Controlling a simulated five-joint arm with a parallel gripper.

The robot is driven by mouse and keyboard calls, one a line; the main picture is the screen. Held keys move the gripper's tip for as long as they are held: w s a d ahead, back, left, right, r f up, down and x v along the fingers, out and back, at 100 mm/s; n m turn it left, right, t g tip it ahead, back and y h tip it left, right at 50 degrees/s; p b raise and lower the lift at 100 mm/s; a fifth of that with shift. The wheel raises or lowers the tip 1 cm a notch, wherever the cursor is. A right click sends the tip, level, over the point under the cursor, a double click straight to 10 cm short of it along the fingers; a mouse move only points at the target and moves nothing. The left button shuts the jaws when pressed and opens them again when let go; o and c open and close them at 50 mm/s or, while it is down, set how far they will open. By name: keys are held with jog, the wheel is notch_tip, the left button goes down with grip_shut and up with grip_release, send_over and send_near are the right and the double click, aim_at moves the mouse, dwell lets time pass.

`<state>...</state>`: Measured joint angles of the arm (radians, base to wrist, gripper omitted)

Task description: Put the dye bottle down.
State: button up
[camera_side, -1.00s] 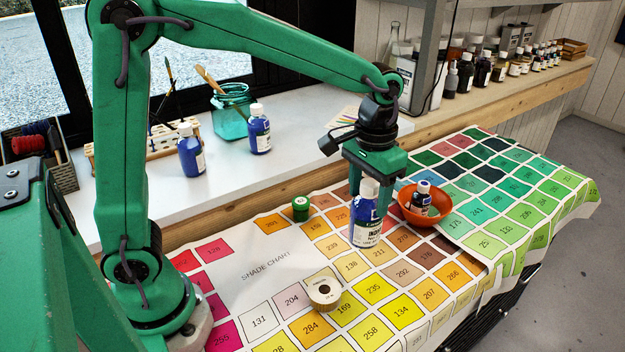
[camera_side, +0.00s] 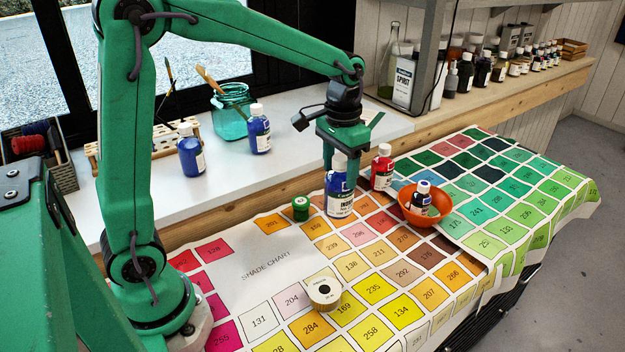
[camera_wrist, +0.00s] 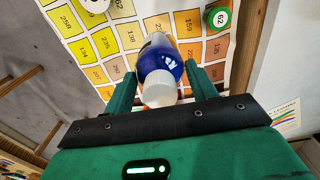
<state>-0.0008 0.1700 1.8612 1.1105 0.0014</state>
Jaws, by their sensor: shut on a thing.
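My gripper (camera_side: 341,158) is shut on a blue dye bottle (camera_side: 340,197) with a white cap. The bottle hangs upright between the fingers, over or on the shade chart (camera_side: 270,262); I cannot tell whether its base touches. In the wrist view the blue bottle (camera_wrist: 160,58) sits between the two green fingers (camera_wrist: 158,80), its white cap toward the camera.
A green-lidded pot (camera_side: 300,207) stands close left of the held bottle. A red bottle (camera_side: 382,168) and an orange bowl (camera_side: 408,208) holding a small dark bottle (camera_side: 422,194) are to its right. A cream tub (camera_side: 324,291) is in front. Two blue bottles (camera_side: 190,154) stand on the white sill.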

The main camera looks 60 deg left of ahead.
jog(key=shift+d, duration=0.1)
jog(key=s+d, duration=0.1)
jog(key=d, duration=0.9)
jog(key=w+a+f, duration=0.5)
jog(key=a+f, duration=0.1)
jog(key=a, duration=0.4)
jog(key=shift+w+a, duration=0.15)
jog(key=shift+w, duration=0.15)
jog(key=shift+f, duration=0.15)
jog(key=shift+f, duration=1.95)
jog(key=shift+f, duration=0.1)
jog(key=o, duration=1.6)
jog(key=shift+o, duration=0.2)
